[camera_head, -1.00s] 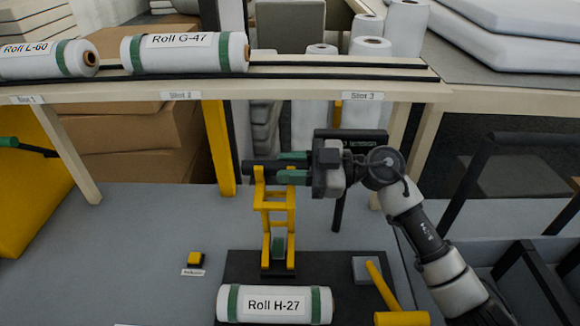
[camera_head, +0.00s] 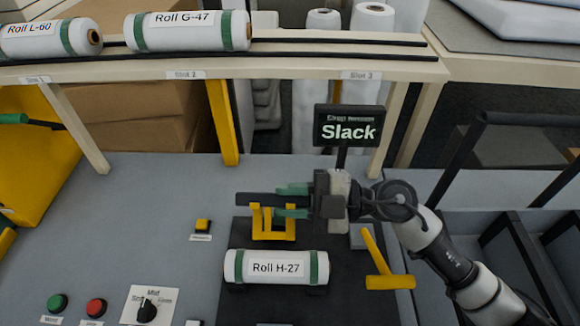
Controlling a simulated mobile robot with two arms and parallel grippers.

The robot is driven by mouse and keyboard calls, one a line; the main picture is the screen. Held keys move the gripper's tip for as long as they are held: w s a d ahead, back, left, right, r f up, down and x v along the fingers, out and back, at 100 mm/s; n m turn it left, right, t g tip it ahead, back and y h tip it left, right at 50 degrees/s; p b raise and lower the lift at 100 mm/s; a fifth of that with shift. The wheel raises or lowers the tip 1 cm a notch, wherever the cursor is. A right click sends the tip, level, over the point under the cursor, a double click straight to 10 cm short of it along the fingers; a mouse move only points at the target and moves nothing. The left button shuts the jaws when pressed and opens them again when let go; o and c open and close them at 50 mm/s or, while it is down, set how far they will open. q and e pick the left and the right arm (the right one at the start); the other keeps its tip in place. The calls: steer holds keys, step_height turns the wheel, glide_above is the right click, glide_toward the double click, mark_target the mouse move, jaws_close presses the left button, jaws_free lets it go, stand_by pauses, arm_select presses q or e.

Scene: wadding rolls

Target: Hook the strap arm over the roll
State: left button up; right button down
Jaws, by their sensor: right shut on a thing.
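The yellow strap arm (camera_head: 273,236) stands just behind the white roll labelled Roll H-27 (camera_head: 276,268), with a gap between them in the picture. A dark bar (camera_head: 256,198) runs across its top. My right gripper (camera_head: 290,202), with green fingers, is shut on the strap arm near this bar. The roll has green bands and lies on a dark base (camera_head: 330,305). A black display (camera_head: 349,126) behind the gripper reads "Slack".
A yellow handle (camera_head: 390,282) lies right of the roll. A green button (camera_head: 57,303), a red button (camera_head: 96,307) and a knob panel (camera_head: 149,305) are at front left. Roll L-60 (camera_head: 35,40) and Roll G-47 (camera_head: 180,31) lie on the rack. Dark bins are at right.

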steer(key=shift+s+f+n, duration=0.3)
steer(key=shift+s+n, duration=0.05)
steer(key=shift+s, duration=0.3)
steer(key=shift+s+f+n, duration=0.25)
steer(key=shift+s+n, duration=0.1)
steer(key=shift+s, duration=0.3)
steer(key=c, duration=1)
jaws_free()
steer(key=shift+s, duration=0.1)
steer(key=shift+o, duration=0.2)
steer(key=d+b, duration=0.3)
steer(key=d, duration=0.8)
steer(key=shift+r, duration=0.1)
